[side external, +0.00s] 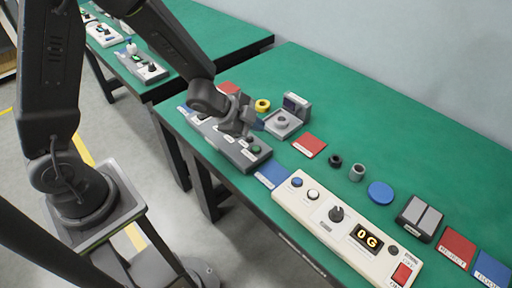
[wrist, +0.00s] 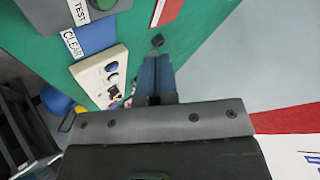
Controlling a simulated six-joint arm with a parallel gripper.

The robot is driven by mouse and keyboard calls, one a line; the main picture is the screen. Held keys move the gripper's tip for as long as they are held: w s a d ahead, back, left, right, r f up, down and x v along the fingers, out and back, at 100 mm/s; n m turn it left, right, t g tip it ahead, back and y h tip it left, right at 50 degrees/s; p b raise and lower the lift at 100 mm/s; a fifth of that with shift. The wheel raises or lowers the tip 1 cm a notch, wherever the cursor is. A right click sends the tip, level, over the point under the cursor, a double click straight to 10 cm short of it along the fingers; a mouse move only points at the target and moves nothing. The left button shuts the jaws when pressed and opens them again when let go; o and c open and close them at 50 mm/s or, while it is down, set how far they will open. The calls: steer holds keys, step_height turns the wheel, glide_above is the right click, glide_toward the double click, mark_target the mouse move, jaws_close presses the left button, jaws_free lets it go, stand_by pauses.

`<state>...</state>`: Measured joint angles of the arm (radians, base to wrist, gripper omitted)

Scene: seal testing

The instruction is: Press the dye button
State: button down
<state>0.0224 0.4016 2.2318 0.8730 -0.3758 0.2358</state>
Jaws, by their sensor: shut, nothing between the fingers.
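I cannot read any label for the dye button, so I cannot tell which button it is. A dark grey panel (side external: 232,148) lies at the left part of the green table with a green button (side external: 254,149) at its near end. In the wrist view that panel (wrist: 72,12) shows at the top left with a TEST label and a green button (wrist: 103,4). My gripper (side external: 257,124) is shut and empty, close above the table by the panel, and hides part of it. In the wrist view my shut fingers (wrist: 156,72) are at the centre.
A cream panel (side external: 325,206) with a blue button (side external: 297,182), white button (side external: 313,194), black knob (side external: 336,214) and display stands to the right. A blue mat (side external: 271,175) lies between the panels. A grey device (side external: 284,122), yellow ring (side external: 263,105) and red mat (side external: 309,145) are behind.

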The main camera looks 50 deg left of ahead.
mark_target(256, 150)
steer(key=shift+f, duration=2.65)
steer(key=shift+f, duration=0.15)
steer(key=shift+f, duration=0.25)
steer(key=shift+f, duration=0.4)
stand_by(0.6)
steer(key=shift+r, duration=0.8)
steer(key=shift+r, duration=0.1)
steer(key=shift+r, duration=2.45)
